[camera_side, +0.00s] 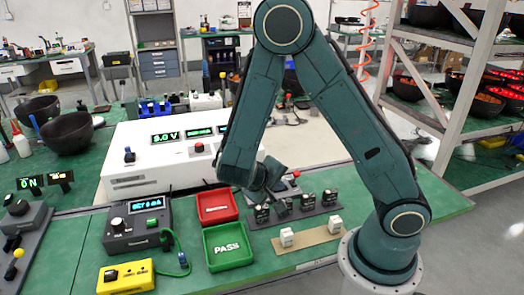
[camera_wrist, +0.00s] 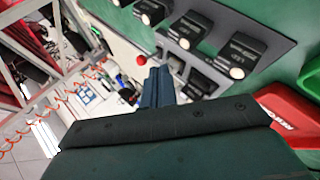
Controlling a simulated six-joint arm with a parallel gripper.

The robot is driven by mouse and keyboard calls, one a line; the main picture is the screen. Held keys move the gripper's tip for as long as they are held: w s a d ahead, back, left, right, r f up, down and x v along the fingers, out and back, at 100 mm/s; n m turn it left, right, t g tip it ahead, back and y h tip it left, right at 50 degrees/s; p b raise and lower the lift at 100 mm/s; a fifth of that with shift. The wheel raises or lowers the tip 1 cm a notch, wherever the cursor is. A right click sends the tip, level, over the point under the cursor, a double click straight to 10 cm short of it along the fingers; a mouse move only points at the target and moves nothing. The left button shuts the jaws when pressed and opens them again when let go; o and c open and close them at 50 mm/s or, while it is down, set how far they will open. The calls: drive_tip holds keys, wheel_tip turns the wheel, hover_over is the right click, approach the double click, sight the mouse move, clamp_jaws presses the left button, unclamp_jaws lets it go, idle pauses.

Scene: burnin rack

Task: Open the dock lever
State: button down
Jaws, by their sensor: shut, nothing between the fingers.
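My gripper (camera_side: 284,207) hangs over a dark strip holding several black modules, its fingers pointing down. In the wrist view its fingers (camera_wrist: 158,86) are together and hold nothing. A small red knob (camera_wrist: 141,59) shows just beyond the fingertips in the wrist view, apart from them. A red knob (camera_side: 296,173) also shows behind my gripper in the side view, by a small dark unit partly hidden by my wrist. This looks like the dock lever's knob, but its shaft and position cannot be made out. The black modules (camera_wrist: 240,50) with pale round ends sit close by the fingers.
A red tray (camera_side: 218,207) and a green PASS tray (camera_side: 228,246) lie left of my gripper. A tan strip (camera_side: 308,238) with two white blocks lies in front. A white powered box (camera_side: 150,165) stands behind left. A metal shelf (camera_side: 455,60) stands at right.

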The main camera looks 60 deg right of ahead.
sight(295, 178)
drive_tip(key=x, duration=0.5)
drive_tip(key=shift+d+f, duration=0.1)
drive_tip(key=shift+f, duration=0.05)
drive_tip(key=shift+d, duration=0.9)
drive_tip(key=shift+d+r, duration=0.2)
drive_tip(key=shift+d, duration=0.95)
drive_tip(key=shift+w+d+r+g+y, duration=0.3)
drive_tip(key=shift+y, duration=0.2)
drive_tip(key=shift+w+d+r+n+g+y, duration=0.25)
drive_tip(key=shift+w+d+n+g+y, duration=0.15)
drive_tip(key=shift+y, duration=0.1)
drive_tip(key=shift+w+d+r+n+g+y, duration=0.25)
drive_tip(key=shift+w+d+n+g+y, duration=0.45)
drive_tip(key=shift+g+y, duration=0.25)
drive_tip(key=shift+r, duration=0.25)
drive_tip(key=shift+r, duration=0.5)
